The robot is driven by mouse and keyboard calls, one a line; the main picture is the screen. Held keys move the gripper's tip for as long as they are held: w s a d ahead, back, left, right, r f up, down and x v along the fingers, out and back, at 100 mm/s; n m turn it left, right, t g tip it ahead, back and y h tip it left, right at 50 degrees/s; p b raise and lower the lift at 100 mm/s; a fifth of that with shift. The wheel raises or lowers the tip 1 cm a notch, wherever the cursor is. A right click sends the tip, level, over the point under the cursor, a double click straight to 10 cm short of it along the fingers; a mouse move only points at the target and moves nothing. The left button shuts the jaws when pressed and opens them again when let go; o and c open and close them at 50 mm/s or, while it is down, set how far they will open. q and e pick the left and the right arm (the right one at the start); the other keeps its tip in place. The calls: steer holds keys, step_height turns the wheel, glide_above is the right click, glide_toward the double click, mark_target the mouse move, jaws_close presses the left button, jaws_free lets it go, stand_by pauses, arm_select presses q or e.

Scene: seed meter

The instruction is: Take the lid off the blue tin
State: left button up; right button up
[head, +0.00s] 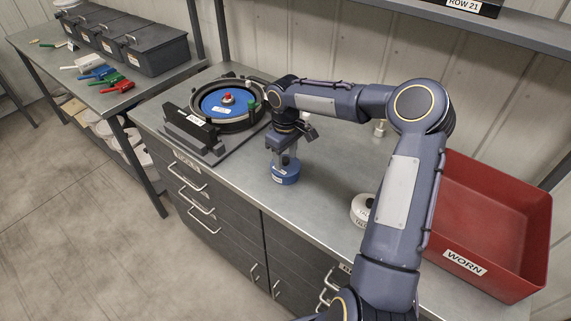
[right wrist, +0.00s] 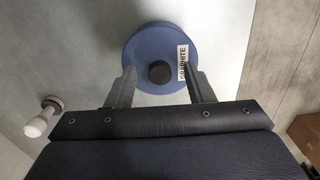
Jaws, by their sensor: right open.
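The blue tin (head: 285,175) stands on the metal bench top, just in front of the seed meter. In the right wrist view its round blue lid (right wrist: 146,52) shows from above, with a dark knob (right wrist: 159,72) in the middle and a label reading GRAPHITE. My right gripper (head: 285,158) points down over the tin. In the right wrist view its two fingers (right wrist: 160,85) are apart, one on each side of the knob, with a gap to it. Whether the fingertips touch the lid is hard to tell. My left gripper is in neither view.
The seed meter (head: 172,118) with its blue disc stands left of the tin. A white round container (head: 361,208) and a red WORN bin (head: 480,263) are to the right. Dark boxes (head: 155,52) stand on the left table.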

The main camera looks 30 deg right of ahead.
jaws_close()
steer(key=shift+r, duration=0.15)
